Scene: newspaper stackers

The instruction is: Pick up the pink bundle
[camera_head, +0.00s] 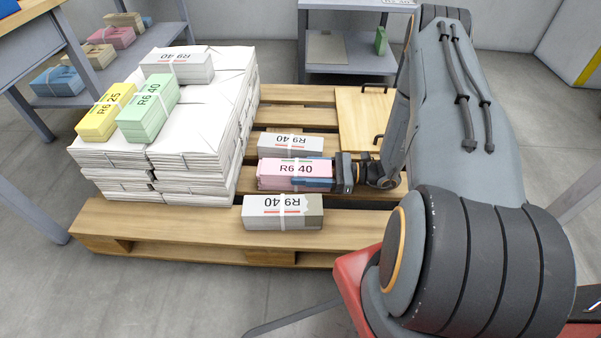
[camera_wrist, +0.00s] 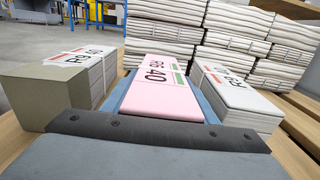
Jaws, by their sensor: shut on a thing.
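The pink bundle (camera_head: 277,170), marked "R6 40" with a white strap, sits on the wooden pallet between two white-topped bundles. My gripper (camera_head: 311,177) reaches it from the right and is shut on it, one blue-grey finger along its near side. In the wrist view the pink bundle (camera_wrist: 161,88) lies lengthwise between the two fingers of my gripper (camera_wrist: 160,92). Its underside is hidden, so I cannot tell whether it is clear of the pallet.
White bundles lie close on the near side (camera_head: 283,212) and far side (camera_head: 290,144). Tall white stacks (camera_head: 205,110) stand left, topped by yellow (camera_head: 105,112), green (camera_head: 148,108) and white (camera_head: 178,65) bundles. A wooden board with handles (camera_head: 365,118) lies at the back right of the pallet (camera_head: 200,228).

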